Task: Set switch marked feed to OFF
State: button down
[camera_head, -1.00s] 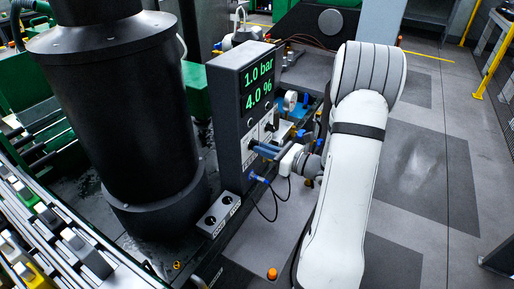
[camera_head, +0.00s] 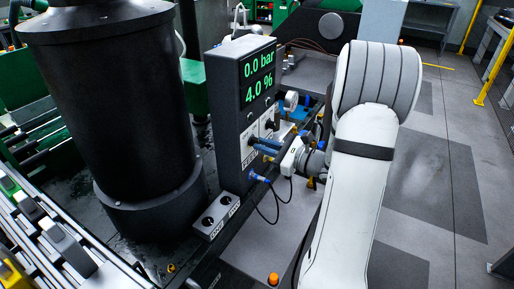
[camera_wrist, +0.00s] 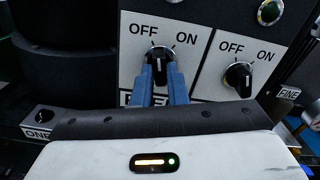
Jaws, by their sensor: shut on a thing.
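The feed switch (camera_wrist: 160,55) is a black rotary knob on a white plate in the wrist view, with OFF at its upper left and ON at its upper right. Its label below is partly covered by my fingers. My gripper (camera_wrist: 163,85) is shut on the knob, with one blue finger at each side. The knob looks close to upright; I cannot tell its exact setting. In the head view my gripper (camera_head: 265,147) reaches the front of the dark control panel (camera_head: 228,130) from the right.
A second OFF/ON switch (camera_wrist: 238,77) sits just right of the feed switch. The panel's display (camera_head: 257,75) reads 0.0 bar and 4.0 %. A large black cylinder (camera_head: 110,110) stands left of the panel. A small box with two knobs (camera_head: 216,215) sits below. Cables hang under my gripper.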

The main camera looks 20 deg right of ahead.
jog(key=shift+n+b, duration=1.4)
jog(key=shift+b, duration=0.75)
jog(key=c, duration=1.3)
grip_release()
jog(key=shift+s, duration=0.1)
jog(key=v, duration=0.7)
